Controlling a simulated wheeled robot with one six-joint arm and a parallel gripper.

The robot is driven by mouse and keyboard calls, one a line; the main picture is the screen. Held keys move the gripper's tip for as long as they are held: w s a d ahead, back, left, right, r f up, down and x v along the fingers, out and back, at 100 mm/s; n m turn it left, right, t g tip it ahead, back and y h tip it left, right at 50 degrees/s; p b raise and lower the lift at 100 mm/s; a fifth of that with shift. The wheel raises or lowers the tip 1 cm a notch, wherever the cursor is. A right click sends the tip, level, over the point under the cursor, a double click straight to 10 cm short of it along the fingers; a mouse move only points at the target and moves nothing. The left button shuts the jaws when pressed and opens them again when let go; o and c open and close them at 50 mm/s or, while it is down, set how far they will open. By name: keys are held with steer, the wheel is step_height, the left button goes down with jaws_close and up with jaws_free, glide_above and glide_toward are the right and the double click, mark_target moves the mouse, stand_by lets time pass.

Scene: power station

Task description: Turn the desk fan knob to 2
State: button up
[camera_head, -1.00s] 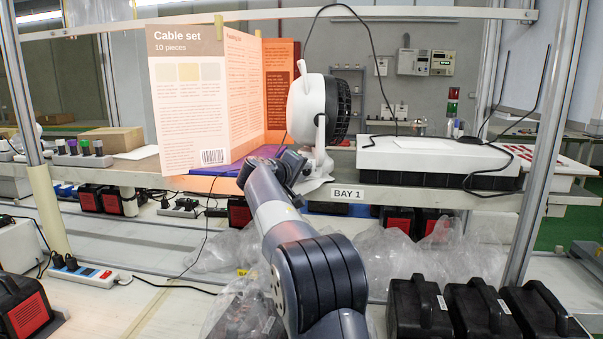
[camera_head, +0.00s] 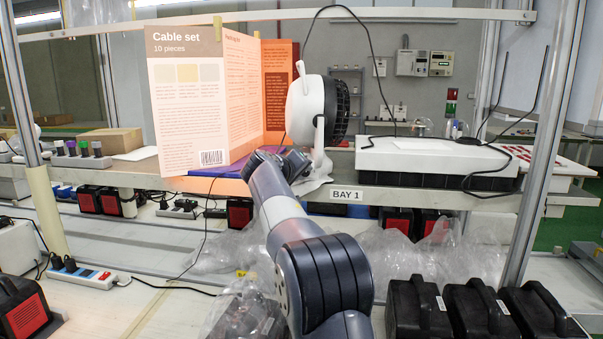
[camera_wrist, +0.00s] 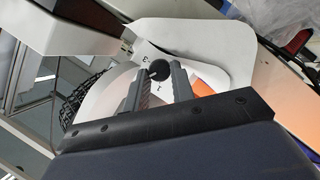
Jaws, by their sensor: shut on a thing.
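The white desk fan (camera_head: 307,108) with a black rear grille stands on the shelf, its base partly hidden behind my wrist in the head view. In the wrist view, the small round dark knob (camera_wrist: 160,68) sits on the fan's white base (camera_wrist: 195,40). My gripper (camera_wrist: 158,76) is shut on the knob, with one grey finger on each side. Small dark marks are printed around the knob, but I cannot read clearly which one it points to. The gripper's fingertips are not clear in the head view.
A tall folded "Cable set" card (camera_head: 190,115) stands left of the fan. A white-topped box (camera_head: 435,155) with a black cable lies to the right. Metal uprights (camera_head: 545,150) frame the shelf. Clear plastic wrap (camera_head: 430,255) and black cases (camera_head: 420,305) lie below.

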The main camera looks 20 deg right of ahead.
steer(key=o, duration=1)
steer(key=b+v, duration=0.1)
steer(key=v, duration=0.9)
steer(key=shift+s+a+b, duration=0.2)
steer(key=shift+a+b, duration=0.1)
steer(key=shift+b, duration=0.1)
steer(key=shift+w+d, duration=0.1)
steer(key=p+x, duration=0.1)
steer(key=x, duration=0.8)
steer(key=shift+w+d+p, duration=0.2)
steer(key=shift+d+p, duration=0.15)
steer(key=shift+f, duration=0.1)
steer(key=shift+a, duration=0.1)
